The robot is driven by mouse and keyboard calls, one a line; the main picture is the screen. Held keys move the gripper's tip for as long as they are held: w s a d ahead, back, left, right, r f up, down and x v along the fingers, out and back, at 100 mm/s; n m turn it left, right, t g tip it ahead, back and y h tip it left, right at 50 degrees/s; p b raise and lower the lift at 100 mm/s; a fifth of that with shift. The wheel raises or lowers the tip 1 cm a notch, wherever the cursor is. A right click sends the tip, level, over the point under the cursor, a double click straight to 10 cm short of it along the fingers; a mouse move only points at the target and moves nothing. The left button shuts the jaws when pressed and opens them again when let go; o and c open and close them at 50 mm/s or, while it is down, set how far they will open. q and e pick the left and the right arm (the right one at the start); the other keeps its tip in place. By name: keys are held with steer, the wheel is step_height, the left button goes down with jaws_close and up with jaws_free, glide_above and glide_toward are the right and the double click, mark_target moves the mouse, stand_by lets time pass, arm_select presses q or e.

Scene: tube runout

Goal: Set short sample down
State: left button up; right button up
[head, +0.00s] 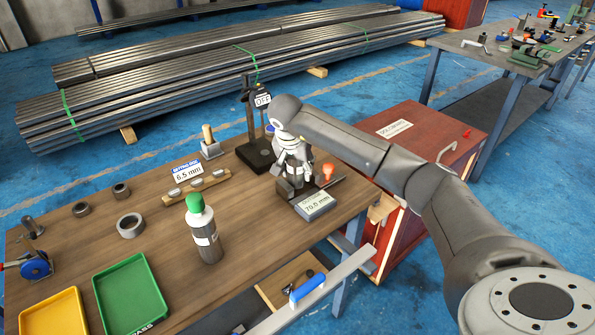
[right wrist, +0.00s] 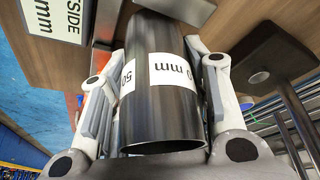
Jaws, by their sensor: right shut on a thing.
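The short sample, a dark steel tube (right wrist: 160,110) with white "mm" labels, is between the fingers of my right gripper (right wrist: 160,85) in the right wrist view. Its open end faces the camera. In the head view my right gripper (head: 294,160) points down over a dark block (head: 284,187) behind a display reading 70.5 mm (head: 316,206). The fingers hide most of the tube there. The tube's far end is close to the table top (head: 245,215); I cannot tell whether it touches anything. My left gripper is not in view.
A black stand marked OFF (head: 256,152) is just left of my right gripper. A green-capped bottle (head: 205,235), several steel rings (head: 130,225), a green tray (head: 129,296) and a yellow tray (head: 52,315) are further left. An orange-topped item (head: 327,171) stands close on the right.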

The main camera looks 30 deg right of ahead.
steer(key=shift+r, duration=0.15)
steer(key=shift+s+f, duration=0.1)
steer(key=shift+f, duration=0.5)
steer(key=o, duration=1.1)
steer(key=shift+f, duration=0.1)
steer(key=shift+r, duration=0.45)
steer(key=v, duration=1.2)
steer(key=shift+r, duration=0.25)
steer(key=shift+f, duration=0.1)
